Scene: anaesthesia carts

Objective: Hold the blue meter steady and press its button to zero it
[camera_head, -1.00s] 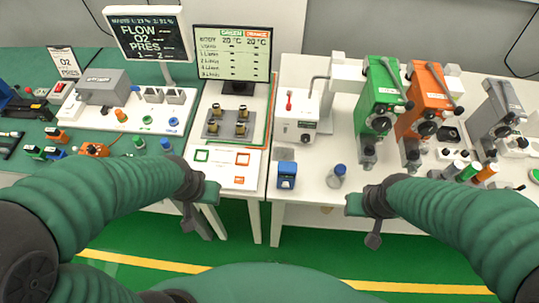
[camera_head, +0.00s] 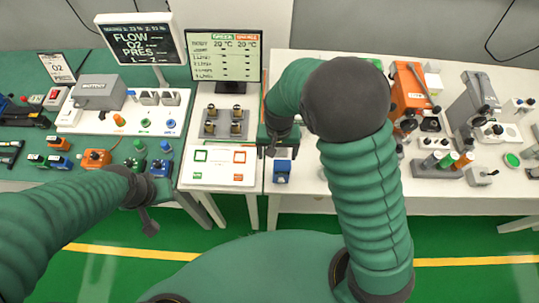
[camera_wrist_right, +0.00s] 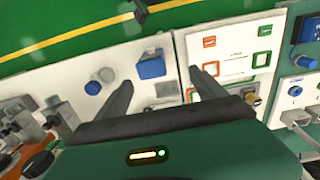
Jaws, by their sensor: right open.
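The blue meter (camera_head: 282,170) stands upright near the front edge of the white table, just right of the panel with coloured squares. My right gripper (camera_head: 272,148) hangs just behind and above it, partly covered by my own arm. In the right wrist view, the meter (camera_wrist_right: 151,65) lies between the lines of the two spread fingers (camera_wrist_right: 160,80), beyond their tips. The gripper is open and empty. I cannot make out the meter's button. My left gripper (camera_head: 149,222) is low in front of the left table, apart from everything; its jaw opening cannot be made out.
The panel with green and orange squares (camera_head: 219,178) is close on the meter's left. A blue-capped bottle (camera_wrist_right: 93,88) stands on the other side. An orange vaporizer (camera_head: 411,90) and a grey one (camera_head: 475,105) stand farther right. My right arm covers part of the table.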

